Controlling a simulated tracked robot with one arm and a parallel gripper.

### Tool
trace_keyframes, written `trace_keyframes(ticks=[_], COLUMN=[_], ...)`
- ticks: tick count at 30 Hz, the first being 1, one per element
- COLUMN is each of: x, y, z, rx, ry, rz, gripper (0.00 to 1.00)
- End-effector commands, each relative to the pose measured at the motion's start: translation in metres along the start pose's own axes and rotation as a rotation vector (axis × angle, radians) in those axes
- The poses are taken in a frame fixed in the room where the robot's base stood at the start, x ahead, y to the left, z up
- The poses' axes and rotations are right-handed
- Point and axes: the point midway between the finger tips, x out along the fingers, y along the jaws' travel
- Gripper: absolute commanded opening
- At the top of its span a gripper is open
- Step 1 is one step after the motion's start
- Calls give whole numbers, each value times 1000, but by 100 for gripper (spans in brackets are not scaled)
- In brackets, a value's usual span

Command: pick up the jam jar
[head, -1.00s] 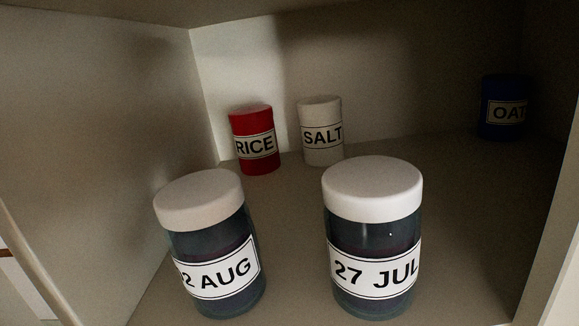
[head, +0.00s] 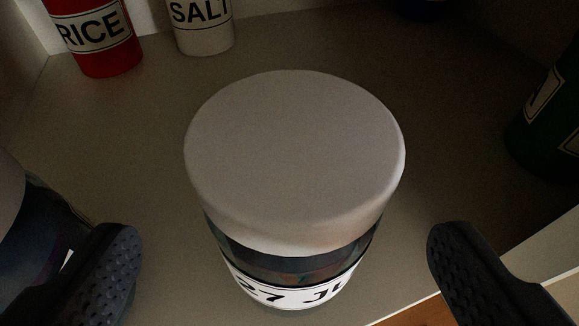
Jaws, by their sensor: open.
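A jam jar labelled "27 JU…" (head: 292,268) stands upright on the shelf in the middle of the head view, with a wide white lid and dark contents. The rest of its label is cut off by its curve. A second dark jar (head: 32,235) with a pale lid is partly cut off at the left edge, behind my left finger. My gripper (head: 285,255) is open and empty. Its two dark, studded fingers stand to the left and right of the "27 JU…" jar, with a gap on each side.
A red RICE tin (head: 98,38) and a white SALT tin (head: 203,28) stand farther back on the shelf (head: 130,130). A dark green container (head: 550,125) stands at the right edge. A dark blue container (head: 422,8) shows at the top. The shelf's front edge runs at lower right.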

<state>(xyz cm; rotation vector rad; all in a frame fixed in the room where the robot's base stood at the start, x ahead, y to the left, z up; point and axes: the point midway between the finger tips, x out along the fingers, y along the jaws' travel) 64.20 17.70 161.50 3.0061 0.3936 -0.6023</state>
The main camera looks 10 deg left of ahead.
Motion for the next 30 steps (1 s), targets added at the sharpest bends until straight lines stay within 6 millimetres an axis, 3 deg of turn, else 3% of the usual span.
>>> trace_keyframes(ticks=[5,16,24,26,30], x=[8,51,55,55,55], y=[0,2,2,2,2], z=[-1,-5,-4,-4,-4], rx=[0,-1,-1,-1,-1], ry=[0,1,2,2,2], rz=[0,-1,-1,-1,-1], gripper=[89,89,89,75,36])
